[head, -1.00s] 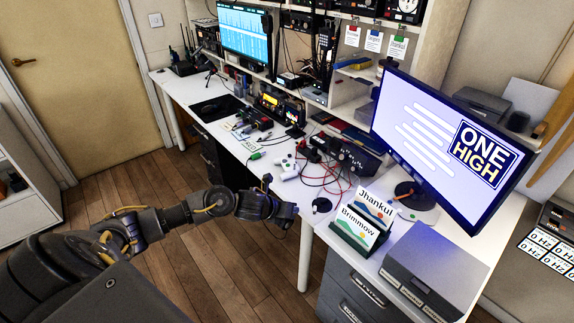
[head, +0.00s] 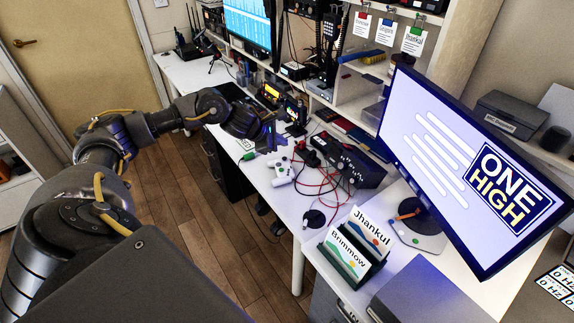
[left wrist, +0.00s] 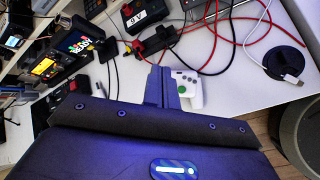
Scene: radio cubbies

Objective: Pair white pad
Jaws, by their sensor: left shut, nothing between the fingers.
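The white pad (head: 281,179), a game controller with green marks, lies on the white desk among cables, left of the red leads. My left gripper (head: 272,136) is shut and empty, reaching over the desk just beyond the pad in the head view. My right gripper is in neither view.
Red and black cables (head: 325,178) lie right of the pad beside a dark device (head: 350,160). A card holder (head: 350,255) and a large monitor (head: 465,165) stand farther right. Radios (head: 270,93) sit behind my gripper. A round black cable holder (head: 313,219) is near the front edge.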

